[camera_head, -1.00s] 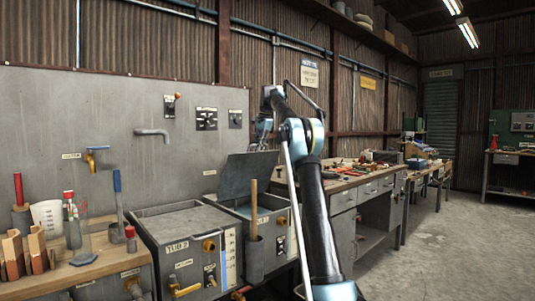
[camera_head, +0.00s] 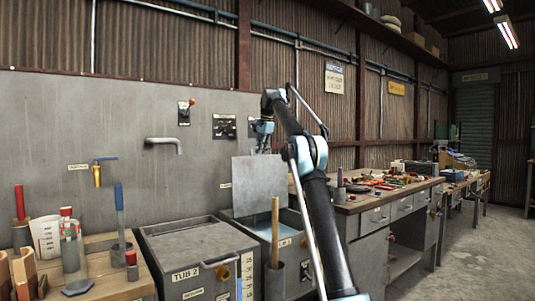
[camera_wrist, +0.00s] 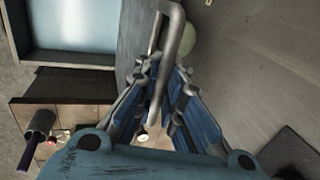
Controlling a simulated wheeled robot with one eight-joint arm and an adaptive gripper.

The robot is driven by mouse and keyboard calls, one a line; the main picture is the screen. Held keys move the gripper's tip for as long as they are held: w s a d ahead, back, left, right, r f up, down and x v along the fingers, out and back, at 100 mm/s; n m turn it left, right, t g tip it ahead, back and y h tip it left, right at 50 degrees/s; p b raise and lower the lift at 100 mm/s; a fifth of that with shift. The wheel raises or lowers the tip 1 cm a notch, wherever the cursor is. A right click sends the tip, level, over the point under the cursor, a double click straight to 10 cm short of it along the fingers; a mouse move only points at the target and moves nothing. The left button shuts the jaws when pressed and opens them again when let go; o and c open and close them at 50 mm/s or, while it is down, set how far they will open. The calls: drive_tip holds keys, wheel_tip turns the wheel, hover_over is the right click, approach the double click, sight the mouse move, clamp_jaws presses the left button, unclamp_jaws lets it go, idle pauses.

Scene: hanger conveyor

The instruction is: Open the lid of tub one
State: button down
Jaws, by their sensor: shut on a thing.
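The lid (camera_head: 260,188) of the right-hand tub stands nearly upright along the tub's back edge. The open tub (camera_head: 296,221) shows a pale blue surface inside; a wooden handle partly hides its label. In the wrist view the tub (camera_wrist: 77,63) is at the upper left, and the lid (camera_wrist: 134,38) is seen nearly edge-on. My gripper (camera_head: 264,143) is at the lid's top edge. In the wrist view my gripper (camera_wrist: 160,80) is shut on the lid's grey bar handle (camera_wrist: 178,28), which runs between the blue fingers.
Tub 2 (camera_head: 197,241) stands left with its lid down. A wooden bench (camera_head: 112,285) with bottles and tools is at the far left. A wooden-handled tool (camera_head: 275,225) stands in a holder before the open tub. A workbench (camera_head: 365,204) is right; floor (camera_head: 465,255) is clear beyond.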

drive_tip(key=shift+a+r, duration=0.1)
drive_tip(key=shift+a, duration=0.1)
drive_tip(key=c, duration=1.8)
unclamp_jaws()
drive_tip(key=shift+s+r, duration=0.1)
drive_tip(key=shift+o, duration=0.5)
drive_tip(key=shift+d, duration=0.15)
drive_tip(key=shift+d+r, duration=0.1)
drive_tip(key=shift+r, duration=0.35)
drive_tip(key=s+d, duration=0.7)
drive_tip(key=s, duration=0.2)
drive_tip(key=shift+s+d, duration=0.15)
drive_tip(key=shift+s, duration=0.15)
